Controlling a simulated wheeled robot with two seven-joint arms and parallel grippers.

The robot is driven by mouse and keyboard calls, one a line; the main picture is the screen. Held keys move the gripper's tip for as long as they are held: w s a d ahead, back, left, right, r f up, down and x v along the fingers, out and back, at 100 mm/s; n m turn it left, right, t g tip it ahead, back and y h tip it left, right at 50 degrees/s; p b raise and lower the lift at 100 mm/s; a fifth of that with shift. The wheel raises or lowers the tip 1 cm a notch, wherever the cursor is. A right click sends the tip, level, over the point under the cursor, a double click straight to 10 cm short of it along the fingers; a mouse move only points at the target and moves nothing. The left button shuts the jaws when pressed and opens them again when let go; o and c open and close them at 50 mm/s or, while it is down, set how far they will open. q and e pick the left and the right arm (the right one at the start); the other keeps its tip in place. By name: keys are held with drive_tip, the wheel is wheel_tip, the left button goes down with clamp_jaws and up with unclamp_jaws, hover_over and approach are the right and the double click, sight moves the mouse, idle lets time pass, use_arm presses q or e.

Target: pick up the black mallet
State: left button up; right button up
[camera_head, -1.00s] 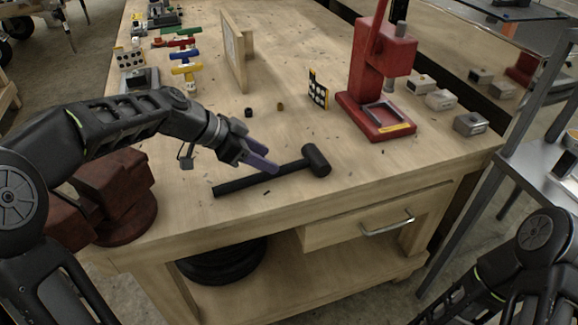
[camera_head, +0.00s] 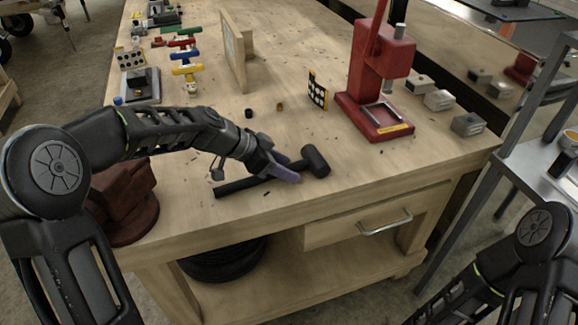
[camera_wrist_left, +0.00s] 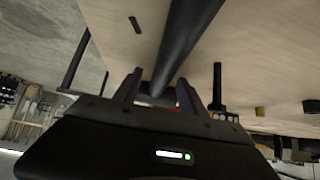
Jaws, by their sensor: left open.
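The black mallet (camera_head: 315,161) lies on the wooden workbench near its front edge, its head to the right and its handle running left. My left gripper (camera_head: 288,170) is over the handle close to the head, with its fingers open. In the left wrist view the dark handle (camera_wrist_left: 187,40) runs down between the two fingers (camera_wrist_left: 156,90). The fingers hide part of the handle in the head view. I cannot tell whether they touch it. My right gripper is not in view; only part of my right arm shows at the lower right.
A red press (camera_head: 378,85) stands to the right behind the mallet, with small grey blocks (camera_head: 468,124) beside it. A dark red vise (camera_head: 123,200) is at the bench's left front. A wooden panel (camera_head: 234,52) stands further back. The bench right of the mallet is clear.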

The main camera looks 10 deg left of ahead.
use_arm(q)
drive_tip(key=shift+c, duration=0.2)
idle(0.4)
clamp_jaws()
idle(0.3)
idle(0.9)
